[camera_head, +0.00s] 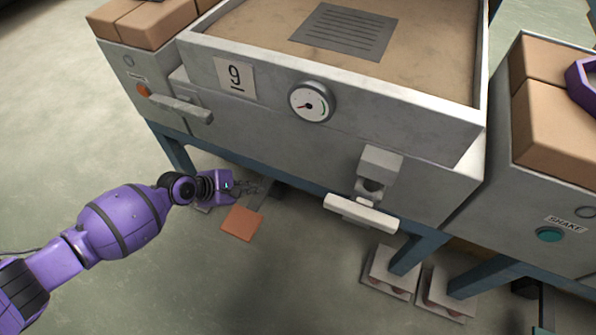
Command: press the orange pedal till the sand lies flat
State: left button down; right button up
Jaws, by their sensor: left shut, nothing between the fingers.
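The orange pedal (241,223) is a flat plate low under the front of the machine numbered 9, near the floor. A dark bar runs from it back under the machine. My left gripper (258,187) is shut and empty. In the picture it lies just above the pedal's upper edge; I cannot tell whether it touches the pedal. The sand (430,60) fills the wide tray (330,130) on top of the machine and looks mostly flat, with a dark grey slotted plate (345,31) on it. My right gripper is not in view.
A round gauge (311,101) is on the tray front, with a white handle (361,213) low at its right. Blue legs (418,250) stand on pale blocks. A teal SHAKE button (550,235) is at the right. Floor at the left is clear.

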pick_arm(q)
jog(key=shift+f, duration=0.1)
jog(key=b, duration=0.6)
send_over(254, 212)
notch_tip(254, 212, down, 6)
jog(key=shift+w+f, duration=0.15)
notch_tip(254, 212, down, 2)
jog(key=shift+f+b, duration=0.1)
jog(key=shift+b, duration=0.6)
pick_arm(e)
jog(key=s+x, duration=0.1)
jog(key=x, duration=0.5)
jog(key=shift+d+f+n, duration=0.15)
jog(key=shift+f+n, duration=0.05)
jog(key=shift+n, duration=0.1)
pick_arm(q)
jog(key=shift+f, duration=0.15)
jog(key=shift+f, duration=0.35)
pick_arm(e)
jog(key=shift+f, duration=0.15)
